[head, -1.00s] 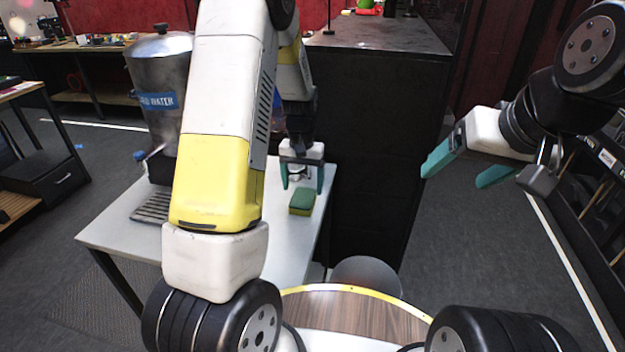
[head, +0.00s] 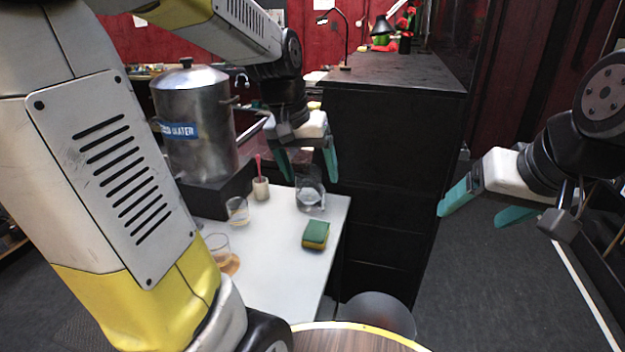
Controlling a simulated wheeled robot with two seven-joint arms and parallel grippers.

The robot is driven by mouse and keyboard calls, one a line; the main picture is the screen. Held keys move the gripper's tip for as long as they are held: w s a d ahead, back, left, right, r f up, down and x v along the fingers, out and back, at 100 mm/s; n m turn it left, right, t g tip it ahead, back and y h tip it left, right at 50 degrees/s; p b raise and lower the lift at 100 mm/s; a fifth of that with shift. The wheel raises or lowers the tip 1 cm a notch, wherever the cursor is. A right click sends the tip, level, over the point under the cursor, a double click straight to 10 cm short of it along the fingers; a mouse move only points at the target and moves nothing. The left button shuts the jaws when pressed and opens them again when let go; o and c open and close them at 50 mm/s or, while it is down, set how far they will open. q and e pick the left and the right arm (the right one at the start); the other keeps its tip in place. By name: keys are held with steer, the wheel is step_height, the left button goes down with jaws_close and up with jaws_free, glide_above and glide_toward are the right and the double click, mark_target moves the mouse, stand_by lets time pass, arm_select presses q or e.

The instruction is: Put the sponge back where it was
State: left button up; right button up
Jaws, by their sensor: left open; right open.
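The sponge (head: 316,235), green on top and yellow below, lies on the white table (head: 285,285) near its right edge. My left gripper (head: 308,168) is open and empty, raised above the far part of the table, behind the sponge and apart from it. My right gripper (head: 478,212) is open and empty, off to the right of the table over the floor.
A glass jug (head: 310,195) stands beyond the sponge, below my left gripper. A small cup with a pink stick (head: 261,187), a glass (head: 238,211) and another glass near an orange-brown patch (head: 230,265) stand to the left. A metal water urn (head: 195,125) and a black cabinet (head: 385,160) flank the table.

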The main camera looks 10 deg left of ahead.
arm_select(q)
steer(key=s+d+r+t, duration=0.1)
steer(key=s+r+t, duration=0.2)
steer(key=s, duration=0.9)
steer(key=shift+s+r, duration=0.15)
steer(key=shift+r, duration=0.15)
stand_by(0.3)
